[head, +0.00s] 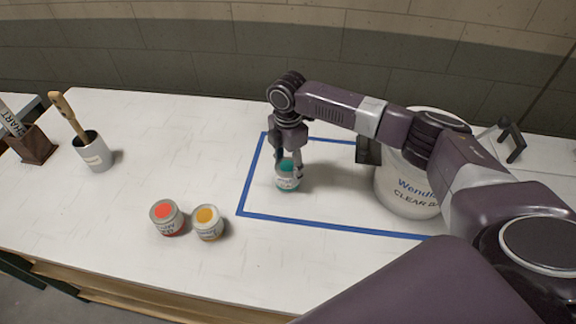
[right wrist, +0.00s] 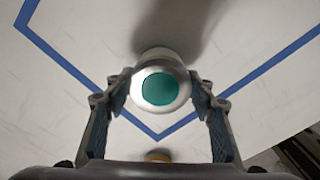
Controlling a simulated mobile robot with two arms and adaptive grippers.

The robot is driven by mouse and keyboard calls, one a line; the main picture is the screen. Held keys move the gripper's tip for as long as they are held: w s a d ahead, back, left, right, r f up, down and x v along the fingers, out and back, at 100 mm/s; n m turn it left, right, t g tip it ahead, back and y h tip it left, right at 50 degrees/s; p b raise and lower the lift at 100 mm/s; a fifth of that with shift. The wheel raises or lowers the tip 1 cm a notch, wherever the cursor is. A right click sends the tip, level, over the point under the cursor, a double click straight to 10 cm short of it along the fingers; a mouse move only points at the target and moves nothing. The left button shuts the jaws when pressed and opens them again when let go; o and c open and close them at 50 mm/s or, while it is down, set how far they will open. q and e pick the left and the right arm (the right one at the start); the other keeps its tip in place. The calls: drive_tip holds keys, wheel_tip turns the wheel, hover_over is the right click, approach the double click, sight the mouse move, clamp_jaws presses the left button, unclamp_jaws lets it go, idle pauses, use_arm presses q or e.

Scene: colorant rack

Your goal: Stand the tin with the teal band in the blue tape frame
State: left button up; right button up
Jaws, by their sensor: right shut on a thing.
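The tin with the teal band (head: 287,180) is inside the blue tape frame (head: 300,221), in its left part, and looks upright. My right gripper (head: 287,166) is shut on it from above. In the right wrist view the tin's teal lid (right wrist: 159,89) shows between the two fingers of the right gripper (right wrist: 160,95), with a corner of the blue tape frame (right wrist: 75,72) around it. I cannot tell whether its base touches the table. My left gripper is not in view.
A red-topped tin (head: 166,218) and an orange-topped tin (head: 208,223) stand left of the frame, near the front edge. A large white bucket (head: 405,190) stands at the frame's right.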

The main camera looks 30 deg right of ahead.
drive_tip(key=o, duration=1.3)
drive_tip(key=shift+f, duration=0.1)
wheel_tip(320, 180, up, 12)
drive_tip(key=b, duration=0.3)
drive_tip(key=shift+r, duration=0.2)
